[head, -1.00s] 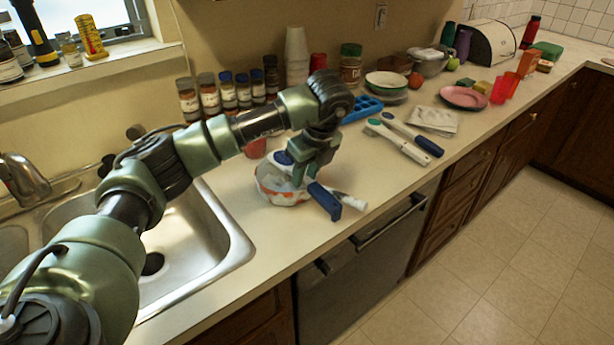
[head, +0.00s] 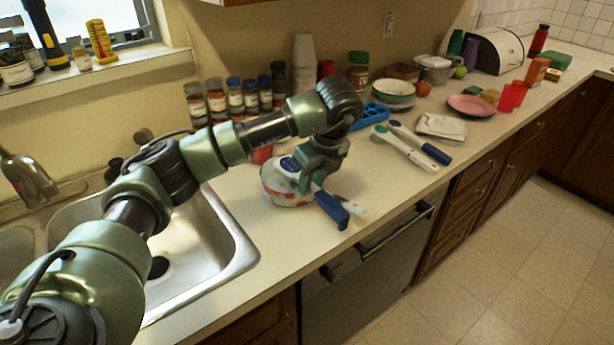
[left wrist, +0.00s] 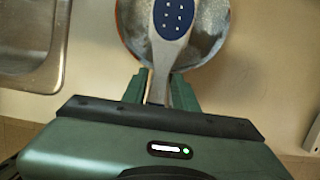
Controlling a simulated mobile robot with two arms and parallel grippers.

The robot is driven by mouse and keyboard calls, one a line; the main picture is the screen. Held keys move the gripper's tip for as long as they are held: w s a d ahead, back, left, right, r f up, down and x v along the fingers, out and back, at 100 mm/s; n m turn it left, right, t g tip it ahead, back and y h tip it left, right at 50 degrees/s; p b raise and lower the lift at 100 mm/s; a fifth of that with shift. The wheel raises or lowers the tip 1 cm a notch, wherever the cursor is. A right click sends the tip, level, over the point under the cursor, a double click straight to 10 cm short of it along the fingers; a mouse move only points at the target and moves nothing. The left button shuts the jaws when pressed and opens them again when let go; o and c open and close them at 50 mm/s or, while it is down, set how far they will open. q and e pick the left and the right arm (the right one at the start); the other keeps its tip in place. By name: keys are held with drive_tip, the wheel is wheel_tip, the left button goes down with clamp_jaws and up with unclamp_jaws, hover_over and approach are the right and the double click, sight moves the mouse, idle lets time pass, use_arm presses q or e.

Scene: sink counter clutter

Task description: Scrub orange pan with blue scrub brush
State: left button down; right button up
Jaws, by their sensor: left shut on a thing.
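The orange pan (head: 282,196) sits on the counter just right of the sink, its inside smeared with white and grey; it also shows in the left wrist view (left wrist: 210,32). My left gripper (head: 315,172) is shut on the blue scrub brush (head: 333,208), which has a dark blue oval patch with white dots on its head and a blue handle end. In the left wrist view the brush head (left wrist: 173,17) lies over the pan's inside. Whether the bristles touch the pan is hidden. A pale handle end shows beside the blue one. My right gripper is not in view.
The sink (head: 215,262) is at the left, its edge close to the pan. Two more brushes (head: 405,148) lie to the right, near a folded cloth (head: 441,126). Spice jars (head: 235,98) line the wall. The counter front between the pan and those brushes is clear.

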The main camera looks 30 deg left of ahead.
use_arm(q)
drive_tip(key=shift+s+d, duration=0.15)
drive_tip(key=shift+d, duration=0.15)
drive_tip(key=shift+w+a+r+b, duration=0.1)
drive_tip(key=shift+w+a+b, duration=0.2)
drive_tip(key=shift+a, duration=0.8)
drive_tip(key=shift+w+a+r+b, duration=0.1)
drive_tip(key=shift+w+a, duration=0.3)
drive_tip(key=shift+a, duration=0.65)
drive_tip(key=shift+s+d, duration=0.2)
drive_tip(key=shift+d, duration=2.1)
drive_tip(key=shift+r, duration=0.1)
drive_tip(key=shift+r+p, duration=1.85)
drive_tip(key=shift+r, duration=1.1)
wheel_tip(320, 180, up, 3)
drive_tip(key=shift+p, duration=0.85)
